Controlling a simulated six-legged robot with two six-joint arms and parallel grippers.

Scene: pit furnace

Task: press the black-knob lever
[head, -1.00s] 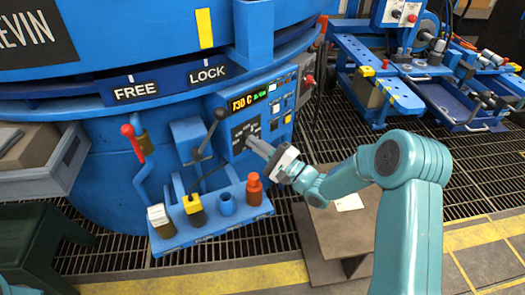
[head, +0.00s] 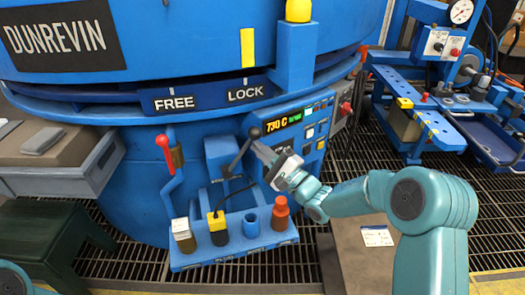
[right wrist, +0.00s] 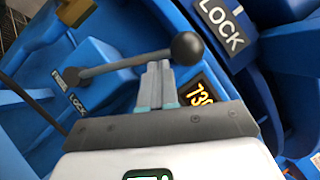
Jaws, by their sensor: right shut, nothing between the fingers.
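The black-knob lever (head: 244,149) rises from a blue bracket on the furnace front, a grey rod with a round black knob at its top. In the right wrist view the knob (right wrist: 187,48) is just beyond my fingertips and the rod runs off to the left. My right gripper (head: 262,150) is shut and empty, its tips close beside the knob and rod; I cannot tell whether they touch. The shut fingers also show in the right wrist view (right wrist: 157,70). My left gripper is out of view; only a bit of my left arm shows at the lower left.
A red-knob lever (head: 163,143) stands left of the black one. A blue shelf (head: 236,251) below holds several items, including a red-brown bottle (head: 280,213). A lit display panel (head: 285,122) is behind my right gripper. A grey tray (head: 75,172) juts out at left.

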